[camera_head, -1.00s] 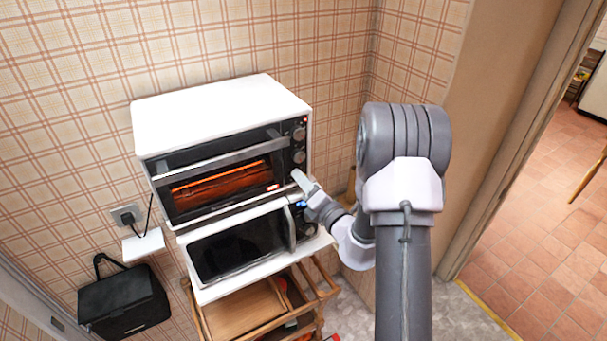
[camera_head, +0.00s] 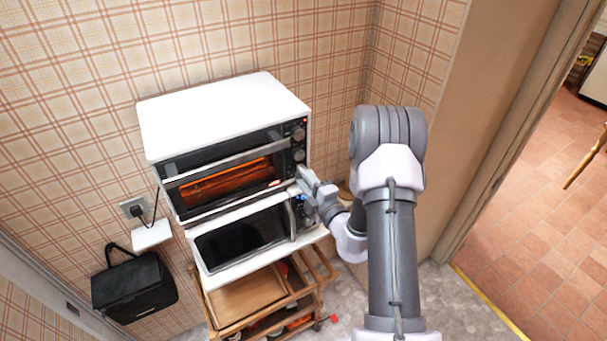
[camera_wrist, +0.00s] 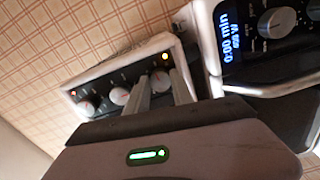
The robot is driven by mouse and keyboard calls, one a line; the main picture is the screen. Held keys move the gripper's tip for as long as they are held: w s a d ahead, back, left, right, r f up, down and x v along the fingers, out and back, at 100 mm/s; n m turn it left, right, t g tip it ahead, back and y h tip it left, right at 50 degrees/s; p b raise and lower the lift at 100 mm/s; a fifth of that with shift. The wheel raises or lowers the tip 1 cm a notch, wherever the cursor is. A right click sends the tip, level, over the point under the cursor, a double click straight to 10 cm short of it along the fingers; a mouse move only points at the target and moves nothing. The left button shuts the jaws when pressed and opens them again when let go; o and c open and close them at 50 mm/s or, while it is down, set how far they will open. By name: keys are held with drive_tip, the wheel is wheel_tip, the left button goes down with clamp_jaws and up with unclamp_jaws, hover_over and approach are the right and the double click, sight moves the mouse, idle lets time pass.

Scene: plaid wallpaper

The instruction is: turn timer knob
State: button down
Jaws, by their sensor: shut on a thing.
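The white toaster oven (camera_head: 225,105) stands on top of the microwave, its heating elements glowing orange behind the glass. Its dark control panel carries a column of round knobs, an upper knob (camera_head: 298,134) and a middle knob (camera_head: 299,155) showing clear. In the wrist view, two pale knobs (camera_wrist: 86,108) (camera_wrist: 119,95) are uncovered. My gripper (camera_head: 303,173) is at the lowest knob, the timer knob. Its two fingers (camera_wrist: 157,84) are shut on that knob, which they mostly hide. An orange light (camera_wrist: 165,57) is lit beside it.
The microwave (camera_head: 243,240) sits just below my gripper; its display (camera_wrist: 231,35) reads 0:00 min. Both appliances stand on a wooden cart (camera_head: 247,300). A doorway opens at right.

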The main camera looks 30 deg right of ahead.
drive_tip(key=shift+m, duration=0.3)
idle(0.4)
drive_tip(key=c, duration=1.1)
unclamp_jaws()
drive_tip(key=s, duration=1.7)
drive_tip(key=shift+s+d+b, duration=0.2)
drive_tip(key=shift+d+b, duration=0.05)
drive_tip(key=shift+b, duration=0.15)
